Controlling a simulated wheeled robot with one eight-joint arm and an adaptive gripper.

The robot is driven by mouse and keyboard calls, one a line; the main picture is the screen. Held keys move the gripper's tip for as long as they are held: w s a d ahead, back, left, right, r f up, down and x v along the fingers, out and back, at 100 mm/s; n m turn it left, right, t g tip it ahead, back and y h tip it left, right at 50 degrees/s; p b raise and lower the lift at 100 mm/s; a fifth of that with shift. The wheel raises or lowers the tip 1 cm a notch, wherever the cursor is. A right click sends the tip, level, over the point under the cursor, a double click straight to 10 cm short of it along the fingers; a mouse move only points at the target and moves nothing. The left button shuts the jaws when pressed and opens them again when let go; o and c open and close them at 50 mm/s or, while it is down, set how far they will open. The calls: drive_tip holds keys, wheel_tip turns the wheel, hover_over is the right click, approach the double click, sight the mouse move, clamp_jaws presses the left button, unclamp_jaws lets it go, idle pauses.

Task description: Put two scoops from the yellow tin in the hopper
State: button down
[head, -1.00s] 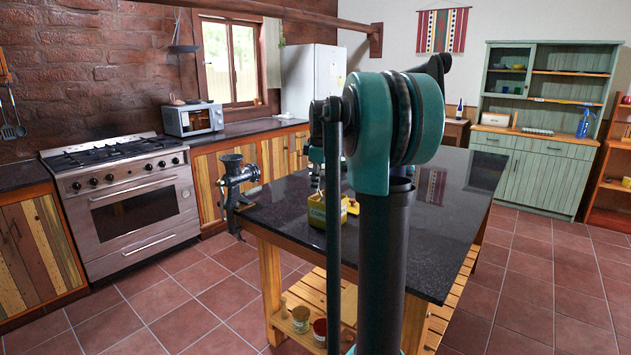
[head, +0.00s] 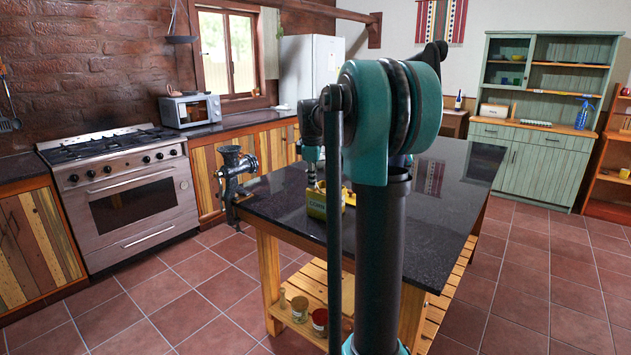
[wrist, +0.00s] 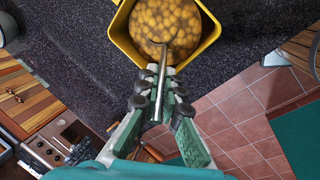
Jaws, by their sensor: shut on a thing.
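The yellow tin (head: 317,208), labelled CORN, stands on the dark island counter behind my arm in the head view. In the wrist view its yellow rim (wrist: 123,40) surrounds a round mass of yellow kernels (wrist: 165,22). My gripper (wrist: 160,112) is shut on the metal handle of a scoop (wrist: 162,72), which reaches to the kernels. Whether the scoop's bowl is in or above the corn, I cannot tell. In the head view my gripper (head: 312,182) is just over the tin, partly hidden. The hopper (head: 231,158) tops a dark metal grinder clamped at the counter's left edge.
The island counter (head: 410,240) is clear to the right of the tin. Jars (head: 319,321) stand on its lower slatted shelf. A stove (head: 125,195) and a microwave (head: 190,110) are at the back left. Tiled floor lies open around the island.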

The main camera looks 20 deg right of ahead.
drive_tip(key=shift+a, duration=0.25)
drive_tip(key=shift+d+r, duration=0.2)
drive_tip(key=shift+d, duration=0.55)
drive_tip(key=shift+h, duration=0.4)
drive_tip(key=shift+a+r, duration=0.2)
drive_tip(key=shift+r, duration=1.1)
drive_tip(key=shift+a+r, duration=0.15)
drive_tip(key=shift+r, duration=1.15)
drive_tip(key=shift+s+a+r+h, duration=0.1)
drive_tip(key=shift+a+r+h, duration=0.45)
drive_tip(key=shift+r+h, duration=0.3)
drive_tip(key=shift+a+r+h, duration=0.55)
drive_tip(key=shift+r+h, duration=0.1)
drive_tip(key=shift+r, duration=0.3)
drive_tip(key=shift+a, duration=0.1)
